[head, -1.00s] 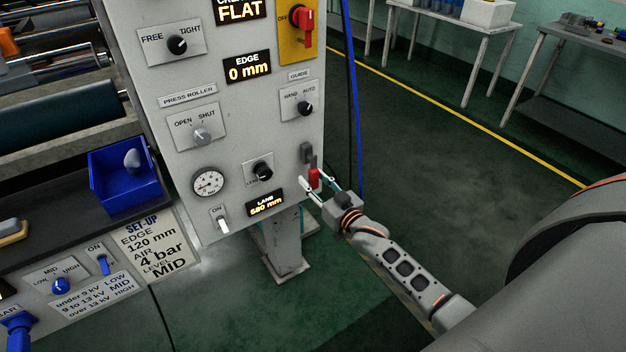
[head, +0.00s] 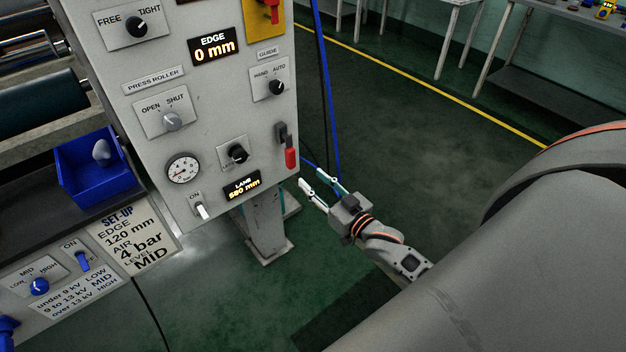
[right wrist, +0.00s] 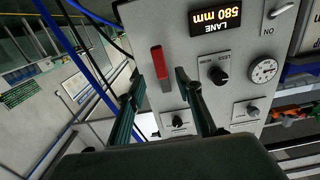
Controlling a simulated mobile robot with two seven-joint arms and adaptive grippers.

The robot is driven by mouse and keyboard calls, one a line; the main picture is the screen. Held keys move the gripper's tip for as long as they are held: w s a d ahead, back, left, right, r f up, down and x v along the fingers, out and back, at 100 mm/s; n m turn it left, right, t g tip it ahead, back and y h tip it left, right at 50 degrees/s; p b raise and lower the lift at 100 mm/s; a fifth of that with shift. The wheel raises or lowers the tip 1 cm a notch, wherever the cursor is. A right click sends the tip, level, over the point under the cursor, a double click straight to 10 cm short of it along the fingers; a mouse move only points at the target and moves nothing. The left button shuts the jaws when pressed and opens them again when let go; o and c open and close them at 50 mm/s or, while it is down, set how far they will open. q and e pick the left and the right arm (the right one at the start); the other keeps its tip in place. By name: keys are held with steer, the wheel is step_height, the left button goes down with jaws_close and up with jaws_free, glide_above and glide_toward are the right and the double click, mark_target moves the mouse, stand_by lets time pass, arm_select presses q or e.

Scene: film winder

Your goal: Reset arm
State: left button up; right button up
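My right gripper (head: 312,177) is open and empty in the head view, a little below and right of the control panel's lower right edge. Its two fingers are apart. In the right wrist view the fingers (right wrist: 158,88) are spread with nothing between their tips. A red-handled lever (head: 291,158) on the panel's lower right hangs downward. It also shows in the right wrist view (right wrist: 160,62), beyond the fingers with a gap. My left gripper is not in view.
The grey control panel (head: 215,120) carries dials, switches, a gauge (head: 182,170) and a LANE display (head: 242,186). A blue cable (head: 325,90) hangs beside it. A blue bin (head: 95,182) sits at left. The green floor to the right is clear.

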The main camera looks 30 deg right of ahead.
stand_by(0.5)
steer(key=s+a+f+n+g, duration=0.1)
steer(key=s+a+f+g, duration=0.1)
steer(key=s+a+f, duration=0.2)
steer(key=s+a+f+n+g+y, duration=0.1)
steer(key=s+a+f+g, duration=0.2)
steer(key=s, duration=0.8)
steer(key=s+a+f+n+g+p, duration=0.1)
steer(key=s+a+f+g, duration=0.1)
steer(key=s+a+f, duration=0.4)
steer(key=s+a, duration=0.1)
steer(key=a, duration=0.2)
steer(key=shift+s+f+n, duration=0.15)
steer(key=shift+f+n, duration=0.15)
steer(key=shift+n, duration=0.1)
